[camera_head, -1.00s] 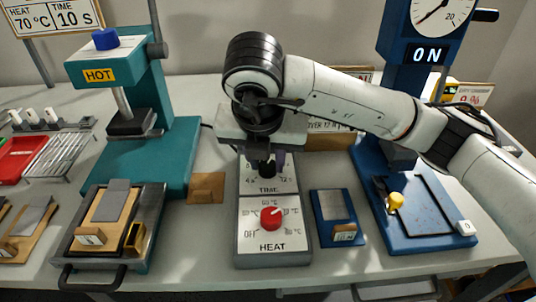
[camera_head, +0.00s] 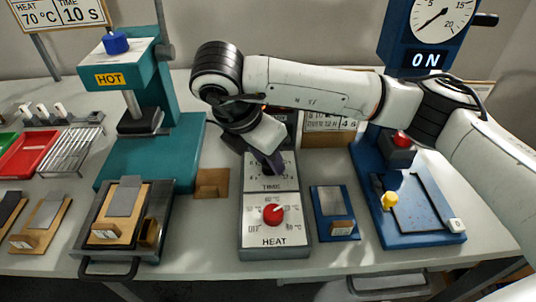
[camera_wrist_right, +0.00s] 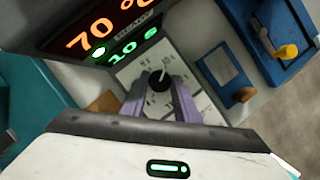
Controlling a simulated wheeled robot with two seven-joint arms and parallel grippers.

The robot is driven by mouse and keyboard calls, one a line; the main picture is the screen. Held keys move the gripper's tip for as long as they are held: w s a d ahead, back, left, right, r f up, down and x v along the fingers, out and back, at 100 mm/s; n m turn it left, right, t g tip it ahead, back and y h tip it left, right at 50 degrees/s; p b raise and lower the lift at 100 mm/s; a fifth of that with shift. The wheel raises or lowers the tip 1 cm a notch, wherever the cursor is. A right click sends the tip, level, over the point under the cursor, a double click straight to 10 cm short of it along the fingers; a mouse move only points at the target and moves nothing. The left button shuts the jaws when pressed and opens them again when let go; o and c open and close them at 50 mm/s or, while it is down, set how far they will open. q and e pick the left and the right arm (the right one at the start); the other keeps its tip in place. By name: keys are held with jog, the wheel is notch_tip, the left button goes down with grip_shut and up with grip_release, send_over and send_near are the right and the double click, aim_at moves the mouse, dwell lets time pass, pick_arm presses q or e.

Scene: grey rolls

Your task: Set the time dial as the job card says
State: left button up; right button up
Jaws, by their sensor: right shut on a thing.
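The job card (camera_head: 62,15) at the top left reads heat 70 °C, time 10 s. The control box (camera_head: 274,245) has a red heat dial (camera_head: 273,214) at its front and a time dial behind it. My right gripper (camera_head: 270,166) covers the time dial in the head view. In the right wrist view, its purple fingers are shut on the black time dial (camera_wrist_right: 159,82), whose pale pointer line aims up and slightly right. The display (camera_wrist_right: 82,36) reads 70 °C in orange and 10 s in green. My left gripper is not in view.
A teal press (camera_head: 150,150) marked HOT stands left of the box. A small blue tray (camera_head: 334,225) and a blue machine (camera_head: 425,240) reading ON stand to the right. My right arm spans above the machine. A red tray (camera_head: 32,152) lies far left.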

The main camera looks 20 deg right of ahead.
dwell(0.3)
jog(key=o, duration=1.1)
jog(key=shift+r, duration=0.15)
jog(key=shift+a+r, duration=0.15)
jog(key=shift+r, duration=0.15)
jog(key=p+v, duration=0.1)
jog(key=v, duration=0.8)
jog(key=shift+s+r, duration=0.15)
jog(key=shift+r, duration=0.05)
